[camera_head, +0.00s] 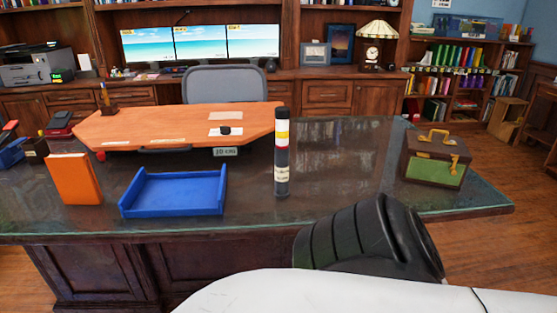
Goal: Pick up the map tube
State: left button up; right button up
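The map tube (282,165) stands upright on the dark glass-topped desk (340,190). It is a slim dark cylinder with a yellow and white band near the top and a pale label near its base. Nothing touches it. A black ribbed part of my arm and a white arm link show at the bottom right, in front of the desk and apart from the tube. No fingertips of either gripper are visible.
A blue tray (175,207) and an orange book (73,179) stand left of the tube. A brown and green case (435,165) sits at the right. The glass between tube and case is clear.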

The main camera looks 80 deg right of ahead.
aim_at(281, 190)
jog(key=z, duration=1)
jog(key=i, duration=0.95)
jog(key=z, duration=1)
